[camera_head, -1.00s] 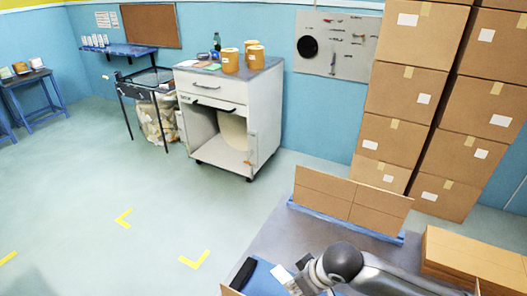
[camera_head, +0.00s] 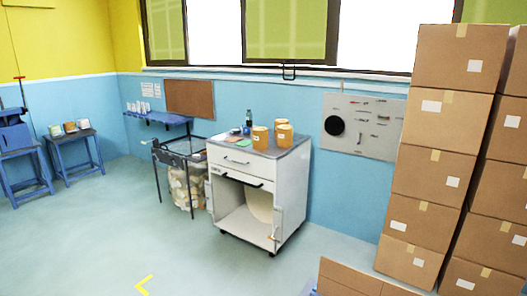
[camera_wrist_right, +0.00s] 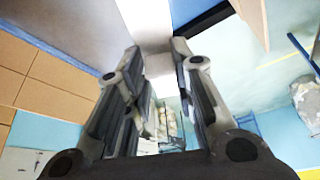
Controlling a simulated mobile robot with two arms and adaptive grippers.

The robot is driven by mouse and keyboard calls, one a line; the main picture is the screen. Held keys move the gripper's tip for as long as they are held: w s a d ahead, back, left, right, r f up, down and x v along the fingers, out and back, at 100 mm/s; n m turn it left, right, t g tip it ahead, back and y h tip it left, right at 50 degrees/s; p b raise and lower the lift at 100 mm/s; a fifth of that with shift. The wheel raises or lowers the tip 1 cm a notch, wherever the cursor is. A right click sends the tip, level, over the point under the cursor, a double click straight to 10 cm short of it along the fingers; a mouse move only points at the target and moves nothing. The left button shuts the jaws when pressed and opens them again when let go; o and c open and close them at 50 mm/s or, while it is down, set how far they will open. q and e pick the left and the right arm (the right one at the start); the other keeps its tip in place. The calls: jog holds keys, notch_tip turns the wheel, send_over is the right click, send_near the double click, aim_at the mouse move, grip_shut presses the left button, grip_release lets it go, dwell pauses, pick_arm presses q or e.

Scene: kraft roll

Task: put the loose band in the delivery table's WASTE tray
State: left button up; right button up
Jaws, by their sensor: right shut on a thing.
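In the right wrist view my right gripper (camera_wrist_right: 156,62) is shut on a thin pale strip (camera_wrist_right: 149,22), which runs from between its fingertips to the top edge. The strip looks like the loose band, but I cannot tell for sure. Neither gripper shows in the head view now. I cannot make out a tray marked WASTE or tell which table is the delivery table. A small blue table (camera_head: 74,141) with a few pots stands at the far left.
A white cabinet (camera_head: 250,180) with orange rolls on top stands by the back wall. A black-framed stand (camera_head: 182,150) with a filled bag is beside it. Stacked cartons (camera_head: 433,165) fill the right. A yellow mark (camera_head: 144,285) lies on open floor at left.

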jog(key=shift+d+f+m+t+h+b, duration=0.1)
jog(key=shift+d+m+h+b, duration=0.25)
jog(key=shift+d+m+b, duration=1.15)
jog(key=shift+d+m+t+h+b, duration=0.15)
jog(key=shift+m+h+b, duration=0.35)
jog(key=shift+b, duration=2.15)
jog(key=shift+d+f+m+t+h+b, duration=0.1)
jog(key=shift+d+m+h+b, duration=0.15)
jog(key=shift+d+m+b, duration=1.3)
